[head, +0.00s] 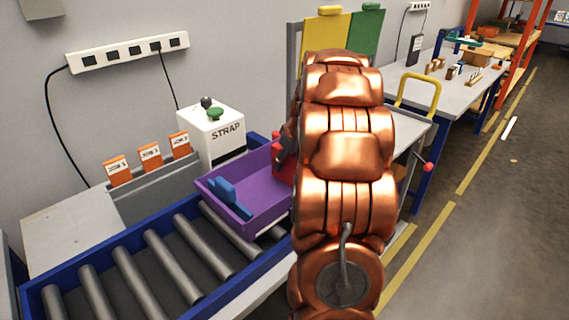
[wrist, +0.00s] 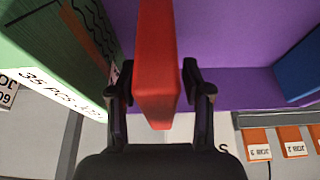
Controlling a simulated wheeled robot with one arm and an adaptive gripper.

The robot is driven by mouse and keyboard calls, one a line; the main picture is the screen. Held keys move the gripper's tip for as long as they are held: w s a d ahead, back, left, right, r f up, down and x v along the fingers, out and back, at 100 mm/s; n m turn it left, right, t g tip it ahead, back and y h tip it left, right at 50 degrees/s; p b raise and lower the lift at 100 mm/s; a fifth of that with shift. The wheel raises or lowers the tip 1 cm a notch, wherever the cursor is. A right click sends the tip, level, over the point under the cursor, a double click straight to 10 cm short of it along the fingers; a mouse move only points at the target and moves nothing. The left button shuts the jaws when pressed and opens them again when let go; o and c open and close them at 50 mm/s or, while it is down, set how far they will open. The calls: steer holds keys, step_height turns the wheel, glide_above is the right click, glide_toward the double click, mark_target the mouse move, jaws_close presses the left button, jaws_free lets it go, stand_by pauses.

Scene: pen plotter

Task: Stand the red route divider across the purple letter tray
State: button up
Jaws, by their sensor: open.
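The purple letter tray (head: 262,212) sits on the roller conveyor in the head view, and its purple surface (wrist: 230,95) fills the back of the wrist view. The red route divider (wrist: 156,60) is a red slab between my gripper's fingers (wrist: 158,88) in the wrist view. The fingers are open, one on each side, with narrow gaps. In the head view only a red part (head: 284,166) shows at the tray's right end, beside my copper arm. My arm hides the rest, and I cannot tell how the divider's lower edge rests.
A green printed box (wrist: 50,50) is close to my gripper's left in the wrist view. A white STRAP machine (head: 212,135) and orange cards (head: 150,156) stand behind the conveyor. Empty rollers (head: 160,258) lie left.

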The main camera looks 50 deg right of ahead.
steer(key=b+v, duration=0.1)
steer(key=v, duration=0.9)
steer(key=shift+s+r, duration=0.25)
steer(key=shift+r, duration=0.1)
steer(key=s+a+f+g, duration=0.1)
steer(key=a, duration=0.7)
steer(key=s+a+f+g, duration=0.1)
steer(key=s+a, duration=0.1)
steer(key=a, duration=0.6)
steer(key=s+a+f+y, duration=0.1)
steer(key=s+a, duration=0.1)
steer(key=a, duration=0.7)
steer(key=shift+s+f+g, duration=0.1)
steer(key=shift+f+g, duration=0.1)
steer(key=shift+g, duration=0.2)
steer(key=s+a+f+g, duration=0.1)
steer(key=s+a+f, duration=0.1)
steer(key=s+a, duration=0.2)
steer(key=s+a+f+g, duration=0.1)
steer(key=s+a, duration=0.3)
steer(key=s, duration=0.5)
steer(key=s+a+f+g+h, duration=0.1)
steer(key=s+a+f, duration=0.3)
steer(key=s, duration=0.3)
steer(key=shift+s+a, duration=0.15)
steer(key=shift+s, duration=0.05)
step_height(320, 180, up, 7)
steer(key=p, duration=0.7)
steer(key=shift+r, duration=0.15)
